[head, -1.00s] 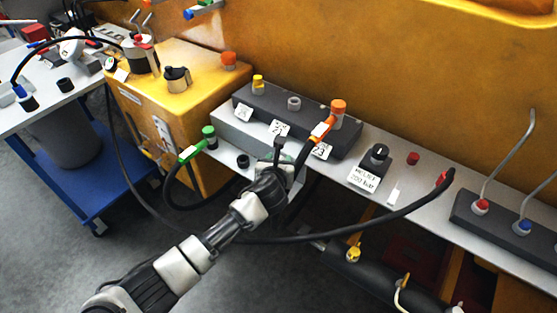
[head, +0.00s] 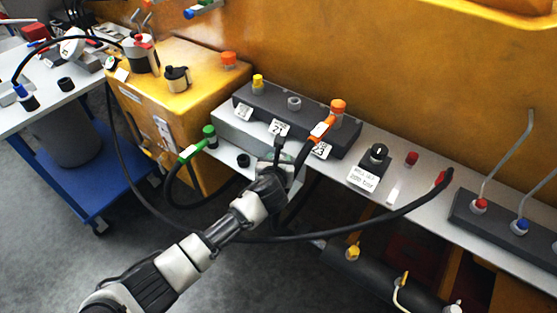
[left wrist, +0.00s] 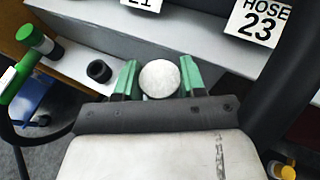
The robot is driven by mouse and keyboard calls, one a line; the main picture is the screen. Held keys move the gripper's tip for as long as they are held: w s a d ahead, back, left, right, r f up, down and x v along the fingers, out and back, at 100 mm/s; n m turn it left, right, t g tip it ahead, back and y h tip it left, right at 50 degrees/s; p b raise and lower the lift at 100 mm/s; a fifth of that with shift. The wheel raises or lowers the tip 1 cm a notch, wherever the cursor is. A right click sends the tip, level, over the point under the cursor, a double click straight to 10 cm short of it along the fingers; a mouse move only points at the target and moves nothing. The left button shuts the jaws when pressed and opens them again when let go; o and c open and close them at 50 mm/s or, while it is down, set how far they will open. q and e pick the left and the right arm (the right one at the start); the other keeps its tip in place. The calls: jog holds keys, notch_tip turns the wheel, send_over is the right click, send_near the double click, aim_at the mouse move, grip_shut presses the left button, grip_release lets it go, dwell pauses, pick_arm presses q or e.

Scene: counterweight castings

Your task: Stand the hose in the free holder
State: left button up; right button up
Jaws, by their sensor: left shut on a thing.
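My left gripper (head: 274,168) is in front of the dark manifold block in the head view. In the left wrist view its green fingertips (left wrist: 158,80) are shut on a round pale end, which I take to be the end of the hose (left wrist: 159,79). The rest of this hose is mostly hidden. An empty black ring holder (head: 243,160) sits on the grey shelf, left of my gripper. It also shows in the left wrist view (left wrist: 98,71), apart from the held end. A green-ended hose (head: 208,135) stands to its left. My right gripper is not in view.
The dark block (head: 310,133) bears a yellow cap (head: 258,82), an open grey port (head: 293,103) and an orange-ended hose (head: 338,107) hanging over its front beside the HOSE 23 label (left wrist: 257,24). A black hose (head: 390,213) loops below my gripper. A yellow box (head: 180,110) stands left.

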pick_arm(q)
jog(key=shift+f+b, duration=0.95)
jog(key=shift+f, duration=0.75)
jog(key=o, duration=1.2)
jog(key=shift+s, duration=0.1)
jog(key=p+v, duration=0.1)
jog(key=v, duration=0.9)
jog(key=shift+s+a, duration=0.1)
jog(key=shift+s, duration=0.2)
